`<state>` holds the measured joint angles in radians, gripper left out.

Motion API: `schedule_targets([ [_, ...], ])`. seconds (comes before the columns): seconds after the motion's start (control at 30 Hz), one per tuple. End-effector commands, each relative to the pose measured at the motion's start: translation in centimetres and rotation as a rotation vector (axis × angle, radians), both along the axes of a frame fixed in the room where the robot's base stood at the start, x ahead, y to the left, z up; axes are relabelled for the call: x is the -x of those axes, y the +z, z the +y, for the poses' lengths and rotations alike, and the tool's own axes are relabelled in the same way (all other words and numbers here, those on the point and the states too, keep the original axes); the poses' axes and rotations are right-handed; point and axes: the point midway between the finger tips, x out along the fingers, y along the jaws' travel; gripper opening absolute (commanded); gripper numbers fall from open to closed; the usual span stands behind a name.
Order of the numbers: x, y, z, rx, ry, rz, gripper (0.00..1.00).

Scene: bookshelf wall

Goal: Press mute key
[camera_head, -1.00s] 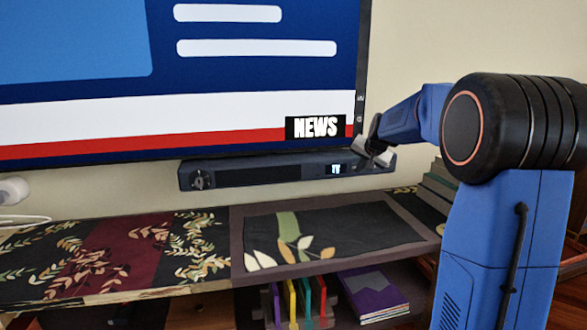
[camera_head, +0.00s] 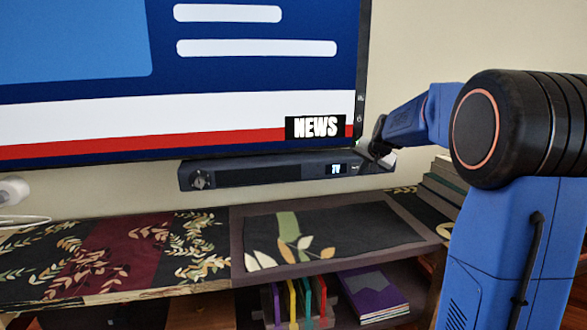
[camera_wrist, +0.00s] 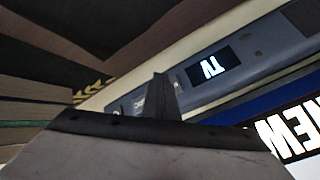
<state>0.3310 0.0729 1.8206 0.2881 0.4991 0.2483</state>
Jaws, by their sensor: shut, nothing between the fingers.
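A dark blue-grey soundbar (camera_head: 262,161) is mounted under the TV screen. Its small display (camera_head: 336,169) reads "TV". The soundbar also shows in the wrist view (camera_wrist: 275,42), with the display appearing upside down. My gripper (camera_head: 381,154) is shut and empty at the soundbar's right end. In the wrist view, the fingertips (camera_wrist: 160,82) overlap the soundbar front beside small pale markings (camera_wrist: 138,104). I cannot tell whether they touch it. The mute key cannot be picked out; my gripper hides part of that end.
The large TV (camera_head: 200,95) hangs above, showing "NEWS". A patterned shelf top (camera_head: 215,265) runs below, with a stack of books (camera_head: 450,185) at the right. A white plug (camera_head: 14,190) is at the far left. Books stand on the lower shelf (camera_head: 300,300).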

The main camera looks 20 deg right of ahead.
Motion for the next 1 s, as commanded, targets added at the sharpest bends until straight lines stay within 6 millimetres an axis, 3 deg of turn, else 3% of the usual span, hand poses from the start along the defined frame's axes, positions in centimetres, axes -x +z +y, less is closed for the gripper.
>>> schedule_targets([
  [0.6, 4.8, 0.0, 0.1, -0.001, -0.001, 0.000, 0.00],
  [1.0, 5.0, 0.0, 0.2, -0.001, -0.001, 0.000, 0.00],
])
